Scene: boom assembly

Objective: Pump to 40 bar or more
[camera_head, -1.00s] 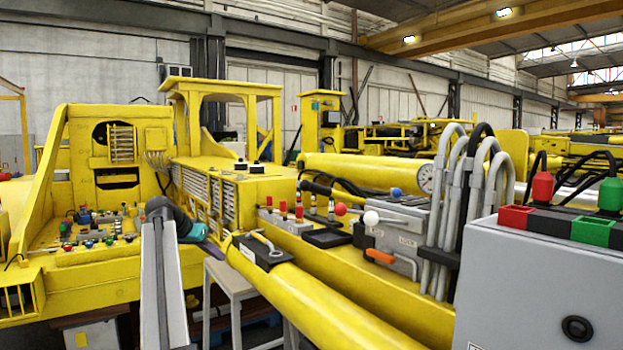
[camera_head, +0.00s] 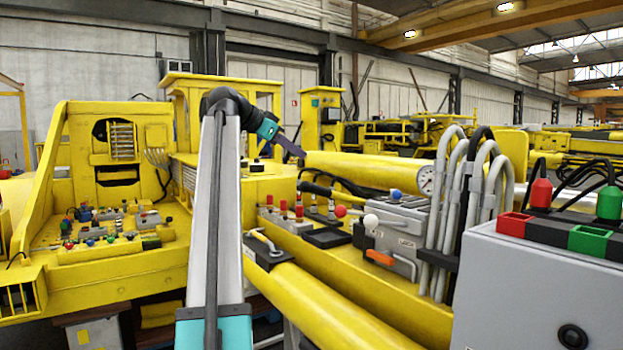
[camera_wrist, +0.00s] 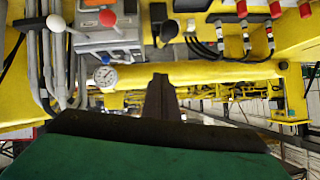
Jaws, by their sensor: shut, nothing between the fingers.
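The round white pressure gauge (camera_head: 426,180) stands beside the grey hoses; its reading is too small to tell. It also shows in the wrist view (camera_wrist: 105,75). Left of the hoses is a grey valve block (camera_head: 400,222) with a white-ball lever (camera_head: 371,220), a red-ball lever (camera_head: 340,210) and a blue knob (camera_head: 396,194). An orange handle (camera_head: 381,257) sits in front of it. I cannot tell which part works the pump. My gripper (camera_head: 301,153) is shut and empty, apart from the levers, above and left of them in the head view. Its closed fingers show in the wrist view (camera_wrist: 160,88).
A grey cabinet (camera_head: 540,290) with red and green connectors stands at the right front. Several red-capped fittings (camera_head: 299,208) line the yellow boom. Open air surrounds my gripper.

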